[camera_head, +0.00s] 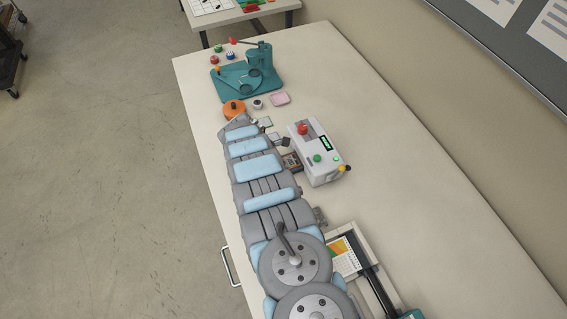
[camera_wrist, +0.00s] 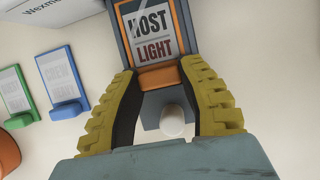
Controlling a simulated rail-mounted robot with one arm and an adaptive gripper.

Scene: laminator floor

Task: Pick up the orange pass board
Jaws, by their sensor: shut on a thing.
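The orange pass board (camera_wrist: 157,42) shows in the wrist view as a card reading "HOST LIGHT" with an orange border. My gripper (camera_wrist: 158,78) has its two yellow, dark-padded fingers closed on the board's lower orange part. The card stands out beyond the fingertips. A pale round piece (camera_wrist: 172,121) on a grey-blue base shows between the fingers; I cannot tell what it is. In the head view my arm hides most of the gripper, and the board cannot be made out clearly. Whether the board is clear of the table cannot be told.
A green-backed card (camera_wrist: 15,92) and a blue-backed card (camera_wrist: 61,82) stand to the left. The white machine (camera_head: 315,152) with a red knob is right of my arm. An orange disc (camera_head: 234,109) and teal press (camera_head: 246,78) are farther away. The table's right side is clear.

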